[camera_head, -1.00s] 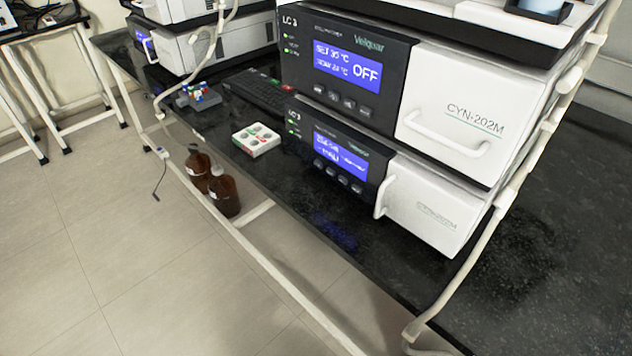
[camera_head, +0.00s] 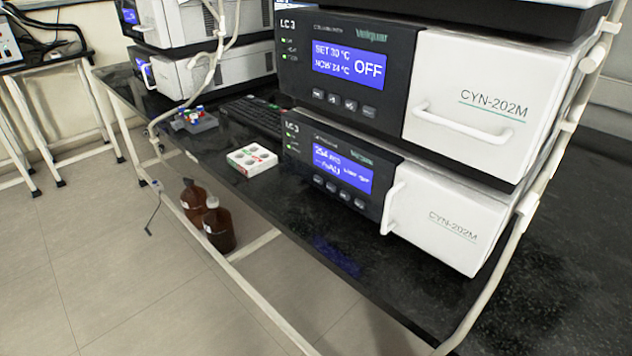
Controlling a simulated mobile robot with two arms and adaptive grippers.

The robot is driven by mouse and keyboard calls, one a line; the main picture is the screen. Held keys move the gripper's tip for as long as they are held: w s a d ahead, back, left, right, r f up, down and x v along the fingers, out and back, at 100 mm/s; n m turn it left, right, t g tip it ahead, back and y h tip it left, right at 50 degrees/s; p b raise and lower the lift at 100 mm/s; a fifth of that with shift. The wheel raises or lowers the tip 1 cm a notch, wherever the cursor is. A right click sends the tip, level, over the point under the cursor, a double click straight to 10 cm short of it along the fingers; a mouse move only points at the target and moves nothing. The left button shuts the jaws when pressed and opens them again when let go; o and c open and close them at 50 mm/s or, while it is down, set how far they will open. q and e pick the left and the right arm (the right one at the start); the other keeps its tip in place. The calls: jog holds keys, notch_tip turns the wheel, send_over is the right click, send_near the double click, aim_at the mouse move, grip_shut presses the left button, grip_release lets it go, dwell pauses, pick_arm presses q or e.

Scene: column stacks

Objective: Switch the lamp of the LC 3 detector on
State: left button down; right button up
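The LC 3 stack stands on the black bench. Its lower module (camera_head: 425,228), with a black front panel and white door, rests on the bench top. Its blue screen (camera_head: 342,172) shows "254", a second line that looks like "---mAU", and small text at the right that I cannot read surely. Neither gripper is in view.
A white box with round wells (camera_head: 252,160) and a keyboard (camera_head: 252,114) lie left of the stack. A rack with coloured caps (camera_head: 195,119) is farther left. Brown bottles (camera_head: 218,227) stand below the bench. Pale tubing (camera_head: 520,215) runs along the stack's right side.

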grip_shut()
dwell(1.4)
